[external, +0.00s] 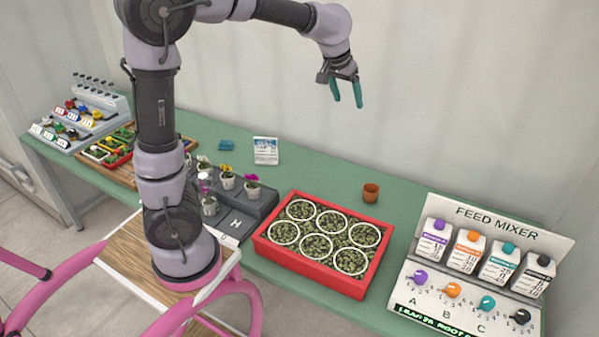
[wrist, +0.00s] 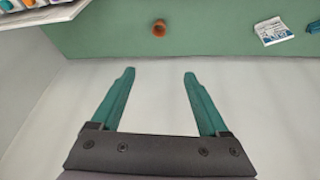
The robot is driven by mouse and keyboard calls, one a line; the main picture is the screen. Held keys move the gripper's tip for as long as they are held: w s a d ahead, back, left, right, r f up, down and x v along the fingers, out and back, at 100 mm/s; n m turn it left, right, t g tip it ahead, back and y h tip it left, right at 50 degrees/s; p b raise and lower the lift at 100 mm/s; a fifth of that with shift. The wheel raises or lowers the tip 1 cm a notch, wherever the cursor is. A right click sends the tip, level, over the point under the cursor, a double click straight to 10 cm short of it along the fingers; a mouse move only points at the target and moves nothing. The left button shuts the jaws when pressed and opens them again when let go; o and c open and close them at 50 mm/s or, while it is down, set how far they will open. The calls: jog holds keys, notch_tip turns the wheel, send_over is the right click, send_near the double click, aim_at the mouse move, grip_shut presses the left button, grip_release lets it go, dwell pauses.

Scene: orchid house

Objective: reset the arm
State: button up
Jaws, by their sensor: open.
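My arm rises from its base at the front of the bench and reaches to the right. My gripper (external: 346,92) is raised high in front of the pale wall, above the back of the green bench (external: 325,182). Its two teal fingers are apart and nothing is between them. In the wrist view my gripper (wrist: 157,90) shows the same open, empty fingers against the pale wall. The bench (wrist: 210,30) runs along the top of that view. The gripper touches nothing.
A red tray (external: 310,282) with white rings, a small terracotta pot (external: 370,193), a feed mixer (external: 480,265), a printed card (external: 265,150) and a grey holder with flowering pots (external: 240,222) stand on the bench. Crates (external: 108,150) and a rack (external: 75,125) are at left. Air around the gripper is clear.

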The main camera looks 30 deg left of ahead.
jog(key=s+a+r+m+t+y, duration=0.1)
jog(key=s+a+r, duration=0.1)
jog(key=s+a, duration=0.55)
jog(key=s+a+r+t, duration=0.15)
jog(key=s+a, duration=0.25)
jog(key=a, duration=0.6)
jog(key=s+a+f+y, duration=0.1)
jog(key=s+a, duration=0.2)
jog(key=s, duration=0.3)
jog(key=s+a+f+m+y, duration=0.1)
jog(key=s+a, duration=0.3)
jog(key=s, duration=0.2)
jog(key=shift+a+f+y, duration=0.25)
jog(key=shift+f+y, duration=0.05)
jog(key=shift+f, duration=0.1)
